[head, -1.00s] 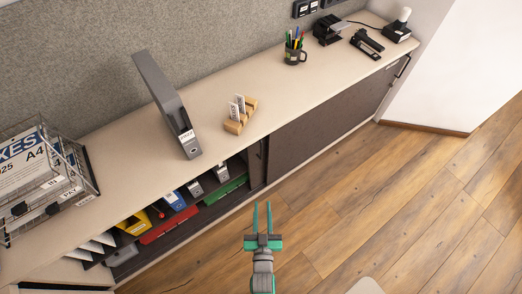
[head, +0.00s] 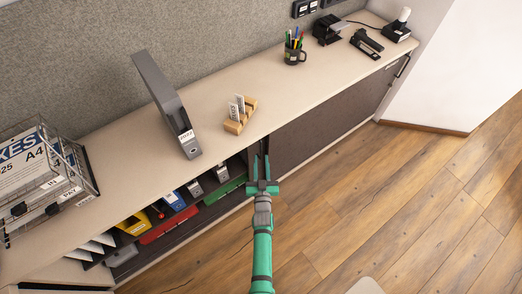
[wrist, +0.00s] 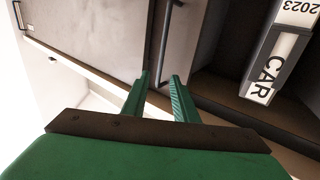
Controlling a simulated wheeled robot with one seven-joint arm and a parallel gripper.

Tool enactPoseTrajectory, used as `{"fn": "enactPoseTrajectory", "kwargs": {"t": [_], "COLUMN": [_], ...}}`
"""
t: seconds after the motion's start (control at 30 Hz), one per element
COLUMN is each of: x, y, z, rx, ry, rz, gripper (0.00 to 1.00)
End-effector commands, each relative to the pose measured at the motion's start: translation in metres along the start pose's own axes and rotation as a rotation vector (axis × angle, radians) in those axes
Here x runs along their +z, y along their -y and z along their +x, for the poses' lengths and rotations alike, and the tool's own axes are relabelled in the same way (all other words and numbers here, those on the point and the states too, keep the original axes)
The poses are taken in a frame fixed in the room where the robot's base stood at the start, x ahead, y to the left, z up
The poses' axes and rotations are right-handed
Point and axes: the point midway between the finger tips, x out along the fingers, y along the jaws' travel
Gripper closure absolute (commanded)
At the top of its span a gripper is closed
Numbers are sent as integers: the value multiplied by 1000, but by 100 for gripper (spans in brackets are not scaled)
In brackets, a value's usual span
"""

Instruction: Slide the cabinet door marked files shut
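The dark sliding cabinet door (head: 325,125) covers the right part of the low cabinet; its left edge is near mid-cabinet and the left part stands open. No "files" mark is readable on it. In the wrist view the door (wrist: 85,40) fills the left side, with an upright bar handle (wrist: 166,40) along its edge. My gripper (head: 262,160) is at that edge, partly hiding it in the head view. In the wrist view my gripper (wrist: 161,82) has its two green fingers apart, with the handle lined up between the tips. Whether they touch it, I cannot tell.
The open bay holds several binders, including a green one (head: 225,189) and a red one (head: 168,226). A grey binder (head: 166,105) and a wooden card holder (head: 241,116) stand on the top. Another handle (head: 403,67) is at the far right. The floor in front is clear.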

Motion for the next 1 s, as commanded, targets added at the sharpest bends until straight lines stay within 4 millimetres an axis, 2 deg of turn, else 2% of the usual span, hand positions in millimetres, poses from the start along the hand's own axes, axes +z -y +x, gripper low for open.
{"fn": "enactPoseTrajectory", "kwargs": {"t": [0.1, 0.3, 0.5, 0.8, 0.93, 1.0], "x": [-1, 0, 0, 0, 0, 0], "y": [0, 0, 0, 0, 0, 0], "z": [22, 46, 58, 59, 59, 59], "rx": [0, 0, 0, 0, 0, 0], "ry": [-2, 0, 1, 1, 1, 0], "rz": [1, 1, 0, 0, 0, 0], "gripper": [74, 74, 74, 74, 100, 100]}}
